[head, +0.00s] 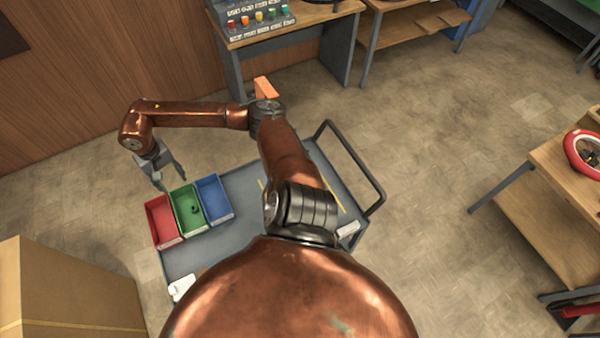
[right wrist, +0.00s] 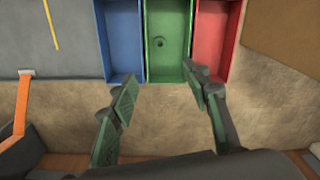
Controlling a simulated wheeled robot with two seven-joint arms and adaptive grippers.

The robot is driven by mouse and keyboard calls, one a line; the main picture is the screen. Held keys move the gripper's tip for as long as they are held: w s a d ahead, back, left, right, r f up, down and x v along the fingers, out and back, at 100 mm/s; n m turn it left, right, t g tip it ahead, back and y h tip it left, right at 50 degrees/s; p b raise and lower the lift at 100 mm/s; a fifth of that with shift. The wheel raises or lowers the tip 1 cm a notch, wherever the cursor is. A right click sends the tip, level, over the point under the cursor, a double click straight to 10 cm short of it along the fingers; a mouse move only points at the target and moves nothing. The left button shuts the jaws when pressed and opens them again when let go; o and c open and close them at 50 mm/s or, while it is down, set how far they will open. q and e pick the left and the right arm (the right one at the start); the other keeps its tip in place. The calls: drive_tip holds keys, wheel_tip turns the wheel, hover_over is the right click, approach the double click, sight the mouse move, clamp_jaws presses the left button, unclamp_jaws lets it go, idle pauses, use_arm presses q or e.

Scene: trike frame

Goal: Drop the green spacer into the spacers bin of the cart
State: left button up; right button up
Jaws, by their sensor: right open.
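A small green spacer (head: 195,210) lies inside the green bin (head: 188,229) on the cart (head: 238,185). In the right wrist view the spacer (right wrist: 159,43) shows as a small round green piece on the floor of the green bin (right wrist: 165,74). My right gripper (head: 171,181) is beside the bins, at their far left end in the head view. In the right wrist view its fingers (right wrist: 160,92) are spread apart and empty, just short of the green bin's near edge. My left gripper is not in view.
A red bin (head: 161,222) and a blue bin (head: 214,199) flank the green bin. The cart has a dark push handle (head: 365,170). A cardboard box (head: 70,290) stands at lower left. A workbench (head: 285,28) with small coloured parts stands at the back. Open floor lies right of the cart.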

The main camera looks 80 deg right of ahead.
drive_tip(key=shift+r, duration=2.4)
